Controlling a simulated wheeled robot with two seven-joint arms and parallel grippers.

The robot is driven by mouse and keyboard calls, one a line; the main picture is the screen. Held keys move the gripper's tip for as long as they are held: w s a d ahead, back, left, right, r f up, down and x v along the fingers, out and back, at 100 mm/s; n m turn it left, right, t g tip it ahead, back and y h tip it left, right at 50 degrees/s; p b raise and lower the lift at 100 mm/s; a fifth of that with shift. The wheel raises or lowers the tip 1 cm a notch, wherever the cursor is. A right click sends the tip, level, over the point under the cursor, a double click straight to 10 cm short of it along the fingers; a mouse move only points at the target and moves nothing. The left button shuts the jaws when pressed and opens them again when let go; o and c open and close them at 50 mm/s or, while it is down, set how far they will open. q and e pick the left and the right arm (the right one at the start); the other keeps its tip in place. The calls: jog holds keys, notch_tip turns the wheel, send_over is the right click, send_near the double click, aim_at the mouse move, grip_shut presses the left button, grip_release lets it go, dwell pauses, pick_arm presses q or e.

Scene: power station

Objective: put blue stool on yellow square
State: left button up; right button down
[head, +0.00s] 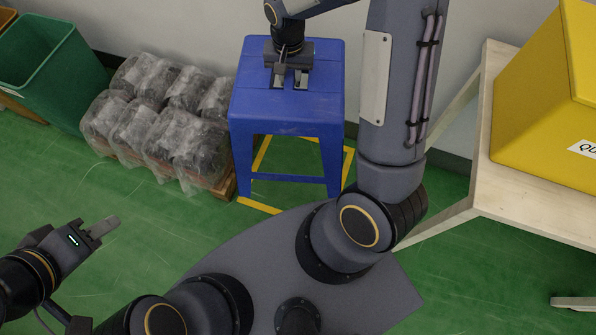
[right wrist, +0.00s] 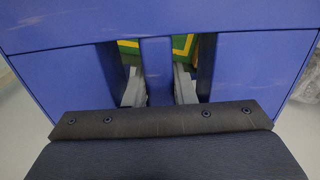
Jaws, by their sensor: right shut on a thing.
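The blue stool (head: 287,105) stands upright in the head view, its flat seat facing me. My right gripper (head: 290,84) reaches down onto the seat from behind. In the right wrist view, its fingers pass through two slots in the seat (right wrist: 255,60) and are shut on the bar between them (right wrist: 157,70). The yellow square (head: 259,206) is a taped outline on the floor, seen around and between the stool legs. The front left leg is near its front left corner; I cannot tell whether the feet touch the floor. My left gripper (head: 101,230) is empty at lower left; its opening is unclear.
Plastic-wrapped dark goods (head: 165,120) on a wooden pallet stand close left of the stool. A green bin (head: 55,70) is at the far left. A pale table (head: 530,195) with a yellow box (head: 545,110) stands at right. Green floor is free at left.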

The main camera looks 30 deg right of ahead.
notch_tip(320, 180, down, 23)
jog(key=d+m+b, duration=0.2)
jog(key=m+b, duration=0.1)
jog(key=b, duration=1.3)
jog(key=shift+d, duration=0.15)
jog(key=shift+w+f+b, duration=0.1)
jog(key=shift+b, duration=0.2)
jog(key=c, duration=1.6)
grip_release()
jog(key=shift+f, duration=0.1)
jog(key=o, duration=0.4)
